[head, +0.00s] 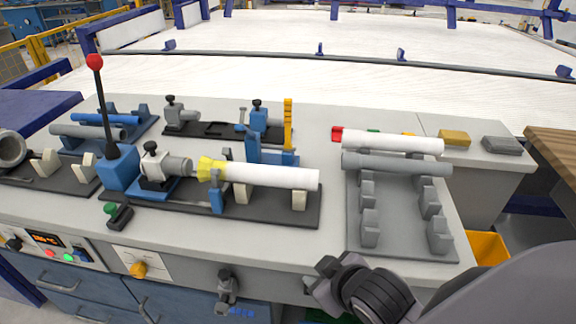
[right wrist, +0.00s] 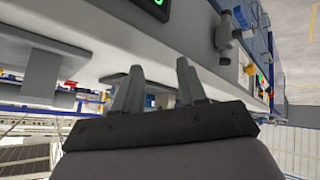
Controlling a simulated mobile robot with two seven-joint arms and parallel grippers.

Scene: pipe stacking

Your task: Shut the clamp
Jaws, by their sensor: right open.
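A white pipe (head: 275,176) with a yellow left end (head: 210,169) lies level in the fixture on a dark base plate (head: 260,211). A blue block (head: 119,169) with a tall black lever and red knob (head: 94,62) stands left of it. Behind the pipe, a blue clamp-like part (head: 268,152) has a yellow upright piece (head: 288,122); I cannot tell exactly how the two join. My right gripper (head: 320,282) is low at the bench's front edge, away from the pipe. In the right wrist view it is open and empty (right wrist: 160,88). My left gripper is not in view.
More pipes lie at far left. A control panel (head: 46,241) and drawers line the bench front. Bench surface between fixture and rack is clear.

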